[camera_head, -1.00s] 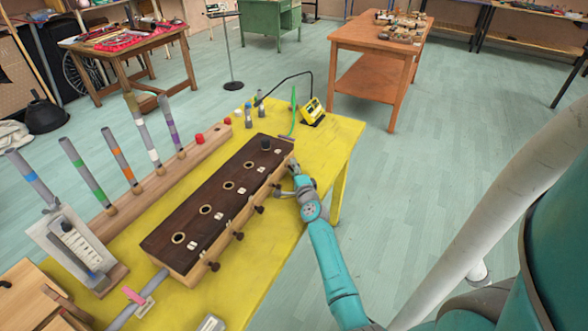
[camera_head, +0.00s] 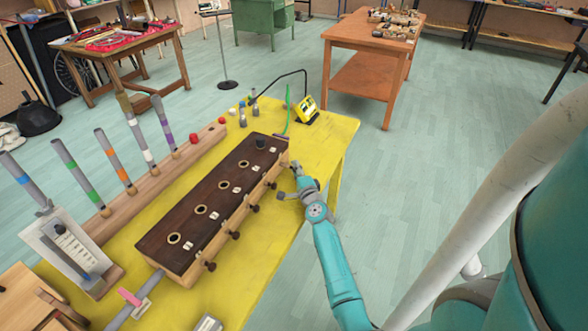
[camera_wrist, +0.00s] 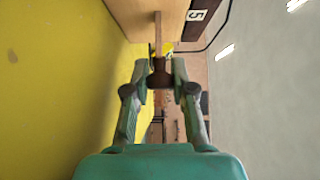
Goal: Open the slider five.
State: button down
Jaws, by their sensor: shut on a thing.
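A long wooden box (camera_head: 205,215) with a dark top stands on the yellow table. Several round holes run along its top, and dark knobs stick out of its right side. A dark round piece (camera_head: 261,143) sits at the far-end hole place. The label 5 (camera_wrist: 194,15) shows on the box in the wrist view. My gripper (camera_head: 291,191) is beside the far right end of the box. In the wrist view my gripper (camera_wrist: 160,82) is shut on the dark knob of slider five (camera_wrist: 159,74), and its thin wooden rod (camera_wrist: 158,35) reaches to the box.
The yellow table (camera_head: 330,137) has free room right of the box. A yellow device (camera_head: 305,110) stands near its far edge. A wooden rail (camera_head: 150,190) with upright striped tubes lies left of the box. An orange-brown table (camera_head: 370,45) is farther back.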

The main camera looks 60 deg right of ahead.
jog(key=c, duration=1.2)
grip_release()
jog(key=v, duration=1.2)
